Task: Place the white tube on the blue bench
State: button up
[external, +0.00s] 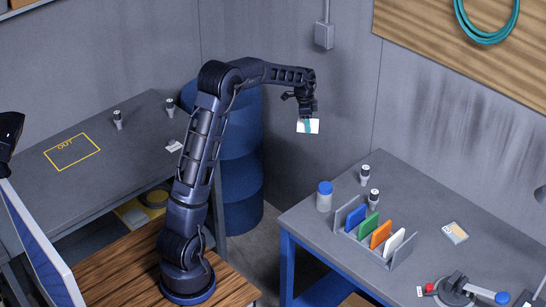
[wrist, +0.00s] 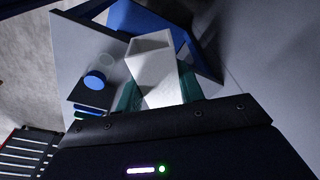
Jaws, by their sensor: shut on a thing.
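My gripper (external: 307,118) is shut on the white tube (external: 313,126), held in the air between the two benches. In the wrist view the white tube (wrist: 152,62) is square-sided with its end facing up in the picture, between the teal fingers of my gripper (wrist: 158,88). The blue bench (external: 290,262), with a grey top and blue legs, stands at the right, lower than the tube. Its blue frame (wrist: 205,62) also seems to show in the wrist view. The tube is apart from the bench.
A blue drum (external: 240,150) stands behind my arm.

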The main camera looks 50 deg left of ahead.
jog(key=w+d+m, duration=0.2)
jog(key=w+d, duration=0.1)
jog(key=d, duration=1.6)
jog(key=m+g, duration=0.1)
jog(key=m, duration=0.5)
send_over(412, 279)
notch_tip(412, 279, down, 3)
jog(key=shift+h, duration=0.3)
jog(key=f, duration=1.9)
jog(key=shift+a+f, duration=0.25)
jog(key=shift+f, duration=0.1)
jog(key=o, duration=1.1)
jog(key=shift+c, duration=0.2)
